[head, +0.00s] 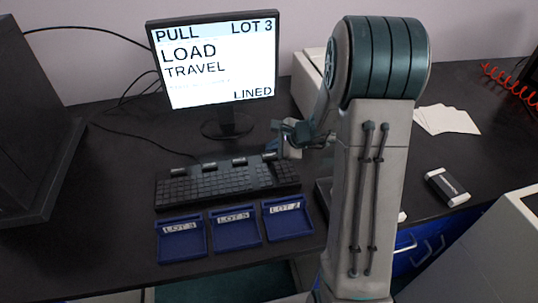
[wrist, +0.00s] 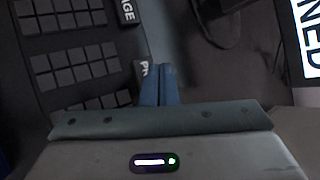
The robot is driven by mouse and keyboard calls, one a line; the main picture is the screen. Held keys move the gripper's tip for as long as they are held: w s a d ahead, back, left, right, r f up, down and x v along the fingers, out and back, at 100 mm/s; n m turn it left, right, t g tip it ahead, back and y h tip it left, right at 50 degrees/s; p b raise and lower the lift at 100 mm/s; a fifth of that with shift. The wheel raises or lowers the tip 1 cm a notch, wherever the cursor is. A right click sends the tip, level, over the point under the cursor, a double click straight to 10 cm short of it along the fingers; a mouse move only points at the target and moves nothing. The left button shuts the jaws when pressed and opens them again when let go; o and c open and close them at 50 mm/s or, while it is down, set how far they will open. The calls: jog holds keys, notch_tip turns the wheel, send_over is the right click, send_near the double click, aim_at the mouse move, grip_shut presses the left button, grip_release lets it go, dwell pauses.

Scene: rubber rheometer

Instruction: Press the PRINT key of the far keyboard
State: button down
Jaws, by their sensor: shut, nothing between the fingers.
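A black keyboard (head: 225,182) lies in front of the monitor, with several large labelled keys along its back edge. The rightmost of these (head: 269,157) is close to my gripper (head: 273,148) in the head view. In the wrist view, a dark key with white letters starting "PR" (wrist: 146,69) shows just left of the blue fingertips of my gripper (wrist: 160,72), partly hidden by them. A key ending in "GE" (wrist: 127,11) is further up. My gripper is shut and empty, its tips at or just above the PR key; I cannot tell whether they touch.
The monitor (head: 216,62) stands behind the keyboard and reads "PULL LOT 3, LOAD TRAVEL, LINED". Three blue labelled trays (head: 236,236) lie in front of it. A large dark machine (head: 30,120) is at left. White sheets (head: 445,119) and a small black-and-white box (head: 447,187) lie at right.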

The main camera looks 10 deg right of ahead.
aim_at(273, 156)
jog(key=shift+f, duration=0.1)
jog(key=shift+f+b, duration=0.4)
jog(key=shift+b, duration=0.3)
jog(key=shift+f+b, duration=0.4)
jog(key=shift+b, duration=0.1)
dwell(0.5)
jog(key=shift+r, duration=0.15)
jog(key=shift+r+p, duration=0.55)
jog(key=shift+r, duration=0.2)
notch_tip(273, 156, up, 5)
jog(key=p, duration=0.3)
jog(key=shift+p, duration=0.35)
dwell(0.7)
